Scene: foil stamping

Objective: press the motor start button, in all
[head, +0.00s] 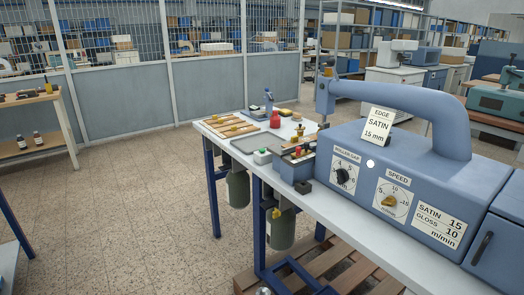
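A blue machine (400,165) with a thick curved arm stands on a long white bench (360,215). Its front has a black roller gap knob (343,176), a yellow speed knob (389,201) and a small round white spot (370,163) that could be a button or lamp. A small pale box with a green top (262,156) sits on the bench left of the machine. I cannot read a start label on any of these. Neither of my grippers shows in the head view.
A wooden frame (229,126), a grey tray (257,139), a red container (275,120) and a spray bottle (268,99) are at the bench's far end. Two dark green tanks hang underneath. A wooden pallet (345,270) lies below. The floor (150,210) at left is clear.

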